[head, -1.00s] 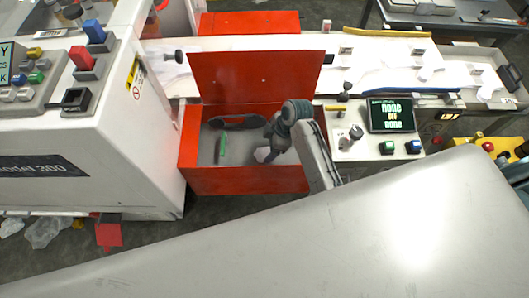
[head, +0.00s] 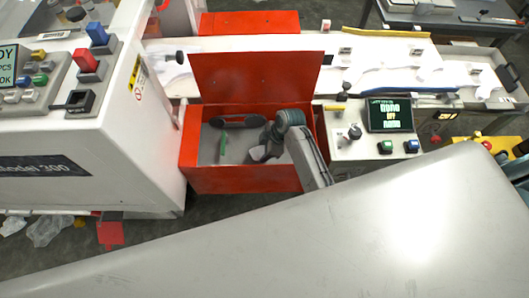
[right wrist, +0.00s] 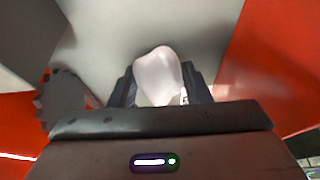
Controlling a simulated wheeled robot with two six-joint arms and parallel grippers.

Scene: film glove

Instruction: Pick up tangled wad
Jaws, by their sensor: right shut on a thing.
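A pale whitish wad (right wrist: 158,76) shows between the two dark fingers of my right gripper (right wrist: 160,88) in the right wrist view. The gripper is shut on it. In the head view my right gripper (head: 258,153) is inside the open red box (head: 240,180), and a small part of the wad (head: 257,155) shows at its fingers. The wad's underside is hidden, so I cannot tell whether it touches the box's grey inside. My left gripper is not in view.
The box's red lid (head: 245,77) stands open behind. A green object (head: 223,146) and a dark oval opening (head: 240,121) show inside the box. A control panel with a screen (head: 389,114) stands right of it, a white machine (head: 90,135) left.

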